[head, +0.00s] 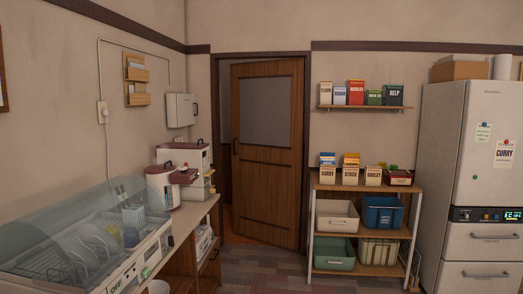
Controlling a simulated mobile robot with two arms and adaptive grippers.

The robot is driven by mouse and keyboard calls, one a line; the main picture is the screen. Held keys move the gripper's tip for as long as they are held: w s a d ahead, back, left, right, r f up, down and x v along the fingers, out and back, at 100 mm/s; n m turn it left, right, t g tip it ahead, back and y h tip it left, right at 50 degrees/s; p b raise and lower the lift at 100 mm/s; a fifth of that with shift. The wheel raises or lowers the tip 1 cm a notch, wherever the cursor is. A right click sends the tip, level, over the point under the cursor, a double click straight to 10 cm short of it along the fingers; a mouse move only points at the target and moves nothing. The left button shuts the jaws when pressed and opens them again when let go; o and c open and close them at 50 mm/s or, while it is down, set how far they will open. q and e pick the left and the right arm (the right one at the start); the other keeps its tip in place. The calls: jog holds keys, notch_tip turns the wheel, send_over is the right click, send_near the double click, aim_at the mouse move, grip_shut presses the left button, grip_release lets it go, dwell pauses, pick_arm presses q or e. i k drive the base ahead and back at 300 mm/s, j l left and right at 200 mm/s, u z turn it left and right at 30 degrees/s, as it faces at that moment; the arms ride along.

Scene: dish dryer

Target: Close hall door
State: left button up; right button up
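The hall door (267,180) is a brown wooden door with a grey pane in its upper half. It stands ajar in its dark frame (308,110) in the middle of the head view. Its free edge is on the left, with a dark handle (235,147) there. A gap with reddish floor beyond shows between the door's left edge and the frame. Neither of my grippers is in view.
A counter (190,218) with a dish dryer (85,245) runs along the left. A shelf rack (361,188) with bins stands right of the door, and a white refrigerator (465,190) stands at far right. Tiled floor (255,268) before the door is clear.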

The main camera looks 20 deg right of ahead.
aim_at(267, 97)
jog(key=i+z, duration=0.1)
jog(key=z, duration=0.45)
jog(key=i, duration=5.25)
